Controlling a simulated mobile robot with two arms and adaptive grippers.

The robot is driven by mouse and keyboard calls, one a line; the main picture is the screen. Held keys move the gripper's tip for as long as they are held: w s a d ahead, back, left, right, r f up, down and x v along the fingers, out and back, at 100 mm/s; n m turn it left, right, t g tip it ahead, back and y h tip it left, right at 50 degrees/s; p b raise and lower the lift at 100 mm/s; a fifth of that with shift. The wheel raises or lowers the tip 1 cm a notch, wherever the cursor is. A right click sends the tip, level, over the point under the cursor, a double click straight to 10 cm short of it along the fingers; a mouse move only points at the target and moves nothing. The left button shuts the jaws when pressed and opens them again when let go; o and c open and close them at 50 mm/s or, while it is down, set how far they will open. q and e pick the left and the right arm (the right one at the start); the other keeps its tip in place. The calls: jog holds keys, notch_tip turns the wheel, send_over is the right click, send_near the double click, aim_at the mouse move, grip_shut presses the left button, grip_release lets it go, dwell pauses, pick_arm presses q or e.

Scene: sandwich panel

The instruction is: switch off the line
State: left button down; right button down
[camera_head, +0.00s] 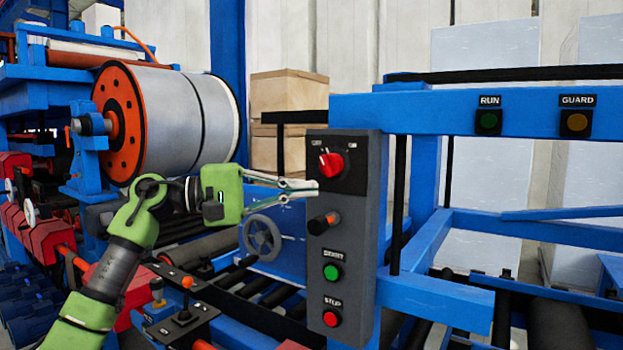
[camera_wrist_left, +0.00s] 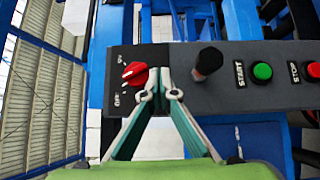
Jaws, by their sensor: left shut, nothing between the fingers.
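The grey control panel (camera_head: 350,245) stands upright in the middle of the head view. Its red rotary switch (camera_head: 331,164) is at the top on a black plate. Below it are a black knob with an orange collar (camera_head: 323,223), a green START button (camera_head: 331,272) and a red STOP button (camera_head: 331,318). My left gripper (camera_head: 316,187) is shut and empty, its tips at the panel just below the rotary switch. In the left wrist view the tips (camera_wrist_left: 162,76) lie between the rotary switch (camera_wrist_left: 135,73) and the black knob (camera_wrist_left: 207,62). I cannot tell whether they touch the panel.
A blue beam right of the panel carries a dark green RUN lamp (camera_head: 488,121) and a dull amber GUARD lamp (camera_head: 576,121). A large metal coil (camera_head: 180,120) and a joystick box (camera_head: 184,316) are left of the panel. A grey handwheel (camera_head: 262,238) is below my gripper.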

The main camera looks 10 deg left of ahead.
pick_arm(q)
jog(key=v, duration=0.9)
jog(key=shift+s+a, duration=0.15)
jog(key=shift+a, duration=0.1)
